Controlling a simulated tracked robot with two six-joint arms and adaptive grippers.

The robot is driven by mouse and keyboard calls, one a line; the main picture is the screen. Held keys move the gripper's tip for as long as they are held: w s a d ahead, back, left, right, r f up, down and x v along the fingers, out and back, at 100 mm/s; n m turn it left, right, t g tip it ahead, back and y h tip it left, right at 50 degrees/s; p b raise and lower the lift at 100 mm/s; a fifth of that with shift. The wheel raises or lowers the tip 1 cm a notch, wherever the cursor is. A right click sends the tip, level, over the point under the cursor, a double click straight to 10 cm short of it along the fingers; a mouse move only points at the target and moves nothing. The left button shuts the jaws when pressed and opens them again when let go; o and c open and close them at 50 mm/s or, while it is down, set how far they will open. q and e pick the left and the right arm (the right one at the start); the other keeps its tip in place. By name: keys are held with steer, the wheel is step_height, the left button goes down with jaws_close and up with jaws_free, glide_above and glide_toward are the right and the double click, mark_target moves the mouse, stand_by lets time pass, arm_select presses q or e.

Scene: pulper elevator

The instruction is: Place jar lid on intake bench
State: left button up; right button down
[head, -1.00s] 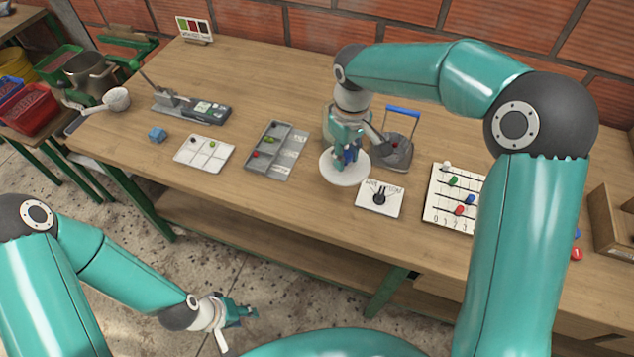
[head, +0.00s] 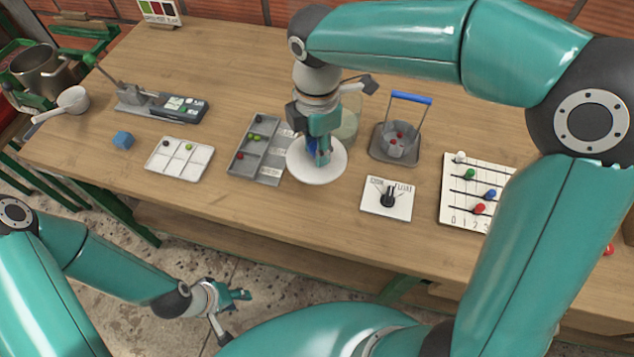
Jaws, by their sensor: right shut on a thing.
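The jar lid is a round white disc (head: 302,168) with a blue knob partly hidden between the fingers of my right gripper (head: 321,158). My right gripper points down and is shut on the lid's knob. The lid is level, at or just above the wooden intake bench (head: 235,55); I cannot tell whether it touches. A clear glass jar (head: 349,122) stands right behind the lid, partly hidden by the gripper. My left gripper (head: 240,296) is empty, low in front of the bench over the floor, its fingers apart.
A grey compartment tray (head: 243,166) stands close left of the lid and a dial plate (head: 402,205) to its right. A blue-handled grey container (head: 380,150) is behind right. A white tray (head: 165,171), blue cube (head: 122,140) and bead board (head: 450,205) are farther out.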

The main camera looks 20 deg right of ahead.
step_height(320, 180, down, 13)
steer(key=shift+f, duration=0.1)
stand_by(0.3)
steer(key=shift+b, duration=0.3)
steer(key=c, duration=0.9)
jaws_free()
step_height(320, 180, up, 12)
steer(key=shift+r+p, duration=0.1)
steer(key=shift+p, duration=0.3)
